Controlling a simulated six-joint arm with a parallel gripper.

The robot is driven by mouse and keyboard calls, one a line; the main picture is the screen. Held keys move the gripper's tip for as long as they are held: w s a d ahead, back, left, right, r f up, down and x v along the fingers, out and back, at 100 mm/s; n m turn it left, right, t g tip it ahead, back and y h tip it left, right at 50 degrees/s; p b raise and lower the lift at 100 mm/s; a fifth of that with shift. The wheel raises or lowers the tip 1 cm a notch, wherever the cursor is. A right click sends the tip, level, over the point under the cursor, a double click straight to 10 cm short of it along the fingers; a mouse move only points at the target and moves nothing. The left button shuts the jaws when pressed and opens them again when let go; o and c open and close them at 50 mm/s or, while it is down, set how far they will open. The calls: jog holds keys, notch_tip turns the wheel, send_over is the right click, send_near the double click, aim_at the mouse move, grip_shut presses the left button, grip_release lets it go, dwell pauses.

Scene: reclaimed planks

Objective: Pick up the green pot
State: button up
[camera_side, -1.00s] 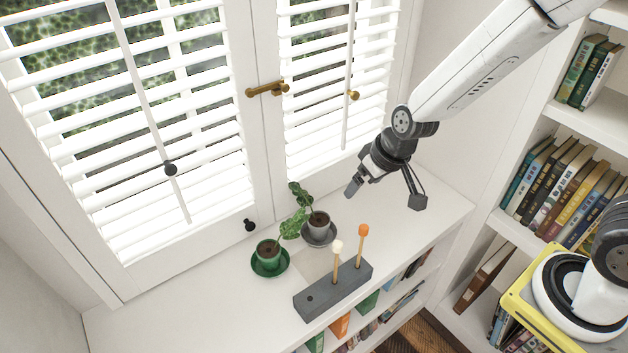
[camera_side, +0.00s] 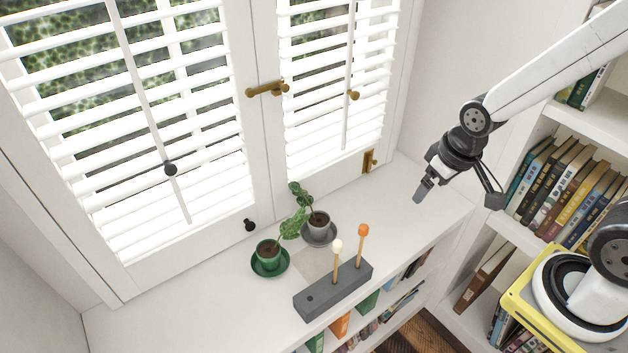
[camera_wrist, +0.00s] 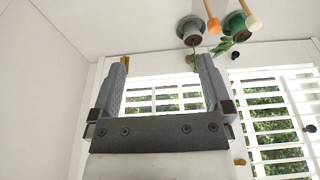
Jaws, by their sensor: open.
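The green pot (camera_side: 268,262) stands upright on a green saucer on the white shelf top, left of the middle in the side view, with a leafy plant leaning right out of it. It also shows at the top right of the wrist view (camera_wrist: 236,27), partly behind a peg. My gripper (camera_side: 457,195) is open and empty, held above the right part of the shelf, well to the right of the pot. Its two spread fingers (camera_wrist: 160,72) show in the wrist view with nothing between them.
A grey pot (camera_side: 319,226) with a plant stands right of the green pot. A grey block (camera_side: 334,292) with a white-tipped peg and an orange-tipped peg (camera_side: 361,240) lies in front. Shuttered windows stand behind. Bookshelves are at right. The shelf top's right part is clear.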

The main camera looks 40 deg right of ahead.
jog(key=m+t+y, duration=0.1)
jog(key=m+y, duration=0.4)
jog(key=m, duration=2)
send_over(271, 249)
jog(key=s+d, duration=0.2)
jog(key=d, duration=0.1)
notch_tip(271, 249, down, 19)
jog(key=shift+s+d+f, duration=0.1)
jog(key=shift+s+f, duration=0.1)
jog(key=shift+f, duration=0.1)
jog(key=shift+x, duration=1.2)
jog(key=shift+x, duration=2.6)
